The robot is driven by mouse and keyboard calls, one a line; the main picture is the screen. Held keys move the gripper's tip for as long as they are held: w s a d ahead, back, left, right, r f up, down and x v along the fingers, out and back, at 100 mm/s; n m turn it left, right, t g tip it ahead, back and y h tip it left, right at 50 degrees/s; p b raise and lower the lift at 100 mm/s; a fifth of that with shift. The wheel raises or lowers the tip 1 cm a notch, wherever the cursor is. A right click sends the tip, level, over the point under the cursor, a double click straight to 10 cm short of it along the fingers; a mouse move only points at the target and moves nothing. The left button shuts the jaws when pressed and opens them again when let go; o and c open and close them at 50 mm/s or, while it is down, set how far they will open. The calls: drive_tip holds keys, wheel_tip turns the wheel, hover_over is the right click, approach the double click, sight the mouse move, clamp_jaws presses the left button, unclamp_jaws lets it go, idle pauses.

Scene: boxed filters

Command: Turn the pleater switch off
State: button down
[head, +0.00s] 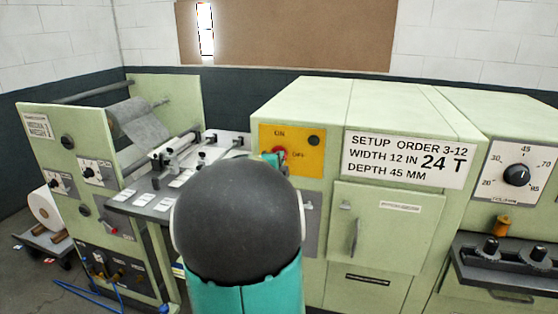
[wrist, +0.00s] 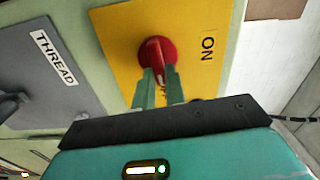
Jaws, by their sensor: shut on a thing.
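The pleater switch is a red knob (wrist: 157,53) on a yellow plate (wrist: 118,28). In the wrist view my gripper (wrist: 157,78) is shut on the knob, with one green finger on each side. A pale mark shows on the knob between the fingers, on the side away from the plate's far edge. The ON label (wrist: 208,47) is to the right; OFF is hidden there. In the head view the yellow plate (head: 314,168) shows ON above the red knob (head: 270,153) and OFF to its right. My dark, round arm link hides most of my gripper.
A grey plate marked THREAD (wrist: 50,60) with a dark knob lies left of the switch in the wrist view. In the head view a setup order sign (head: 408,160) and a dial (head: 516,175) are to the right. A roller machine (head: 62,150) stands left.

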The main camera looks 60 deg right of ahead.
drive_tip(key=shift+m, duration=0.6)
drive_tip(key=c, duration=1.4)
unclamp_jaws()
drive_tip(key=shift+c, duration=0.2)
drive_tip(key=s+a, duration=0.2)
drive_tip(key=a, duration=1.1)
drive_tip(key=shift+a, duration=0.3)
